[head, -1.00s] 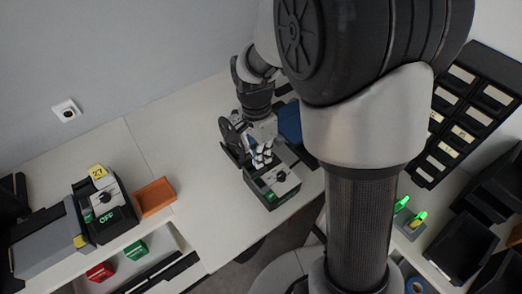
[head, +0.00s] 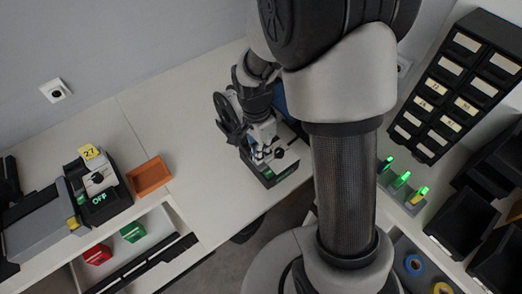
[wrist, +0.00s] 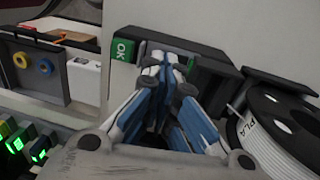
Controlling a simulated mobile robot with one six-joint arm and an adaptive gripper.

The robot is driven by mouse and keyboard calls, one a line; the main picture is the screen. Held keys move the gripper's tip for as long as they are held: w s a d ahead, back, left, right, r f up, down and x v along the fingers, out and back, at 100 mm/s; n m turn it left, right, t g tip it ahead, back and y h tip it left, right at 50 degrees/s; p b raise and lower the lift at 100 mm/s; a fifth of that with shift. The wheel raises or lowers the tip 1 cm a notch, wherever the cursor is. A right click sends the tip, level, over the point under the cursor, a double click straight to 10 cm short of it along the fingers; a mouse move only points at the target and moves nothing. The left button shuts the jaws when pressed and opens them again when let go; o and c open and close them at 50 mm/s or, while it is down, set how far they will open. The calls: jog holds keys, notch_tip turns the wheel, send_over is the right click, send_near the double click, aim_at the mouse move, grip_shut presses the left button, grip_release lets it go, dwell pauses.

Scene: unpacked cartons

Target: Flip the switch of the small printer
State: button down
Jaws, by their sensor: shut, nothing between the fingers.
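My gripper (head: 262,155) is over the printer's top, fingers shut and empty, just left of the switch. In the wrist view the shut fingertips (wrist: 163,62) cover part of the panel. Whether they touch the switch, I cannot tell.
A larger machine (head: 40,225) with an OFF display and a 27 tag stands at left, beside an orange tray (head: 148,177). A drawer rack (head: 455,85), black bins (head: 462,220) and green-lit indicators (head: 401,180) are at right. Bench between is clear.

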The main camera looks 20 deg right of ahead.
jog(key=shift+s+f, duration=0.2)
jog(key=shift+f, duration=0.05)
jog(key=shift+w, duration=0.15)
jog(key=shift+w+a+r, duration=0.1)
jog(key=shift+w+a, duration=0.15)
jog(key=shift+w, duration=0.5)
jog(key=shift+w+d+r+p, duration=0.1)
jog(key=shift+r+p, duration=0.45)
jog(key=shift+p, duration=0.1)
notch_tip(320, 180, up, 13)
jog(key=w+p, duration=0.1)
jog(key=p, duration=0.4)
jog(key=shift+w+a, duration=0.15)
jog(key=shift+a, duration=0.15)
